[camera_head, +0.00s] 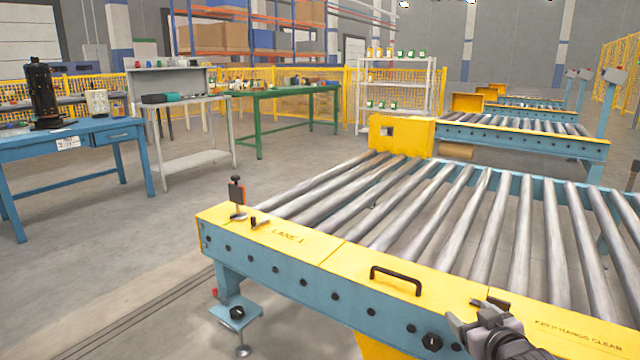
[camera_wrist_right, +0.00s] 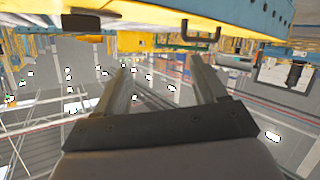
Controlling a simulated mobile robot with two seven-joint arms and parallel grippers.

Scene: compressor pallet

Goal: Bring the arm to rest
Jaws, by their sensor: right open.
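My right gripper (camera_head: 464,313) is at the lower right of the head view, by the yellow front rail of the near roller conveyor. In the right wrist view its two fingers (camera_wrist_right: 156,78) stand apart with nothing between them. The conveyor's yellow and blue edge crosses the top of that view, beyond the fingertips. My left gripper is not in view.
The near conveyor (camera_head: 290,240) has a black handle (camera_head: 396,280) on its yellow rail, left of my right gripper. A black clamp-like part (camera_head: 237,197) stands at its left corner. A blue workbench (camera_head: 75,140) is at far left. Open floor lies between them.

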